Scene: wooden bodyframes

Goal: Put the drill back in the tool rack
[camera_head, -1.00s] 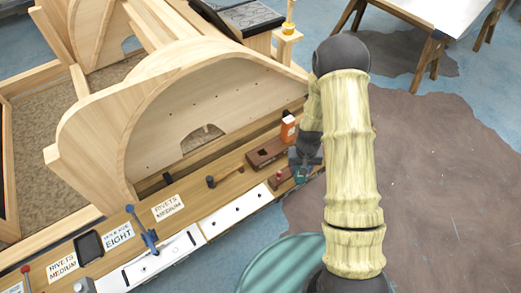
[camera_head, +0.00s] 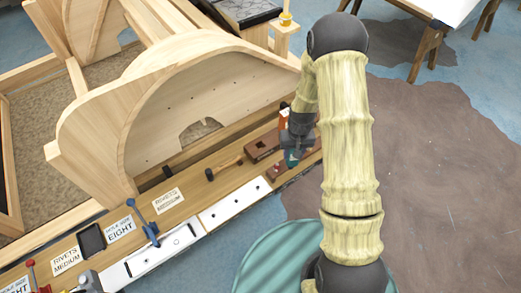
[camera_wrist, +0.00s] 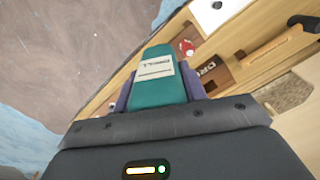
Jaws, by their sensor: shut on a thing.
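My gripper (camera_head: 294,152) is shut on the drill (camera_wrist: 160,82), a teal body with a white label that reads like DRILL. In the wrist view the drill sits between the dark purplish fingers. In the head view only a small teal bit of the drill (camera_head: 292,159) shows below my gripper, over the right end of the wooden tool ledge (camera_head: 190,205). A dark brown block (camera_head: 262,147) with a recess lies just left of my gripper. In the wrist view a brown piece with lettering starting DR (camera_wrist: 210,72) is beside the drill. Whether the drill touches the ledge I cannot tell.
A hammer (camera_head: 225,168), a blue clamp (camera_head: 143,225) and a black tray (camera_head: 91,240) lie along the ledge. An orange thing (camera_head: 284,119) is partly hidden behind my gripper. A curved wooden frame (camera_head: 200,105) rises behind the ledge. The brown floor covering (camera_head: 440,170) at right is clear.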

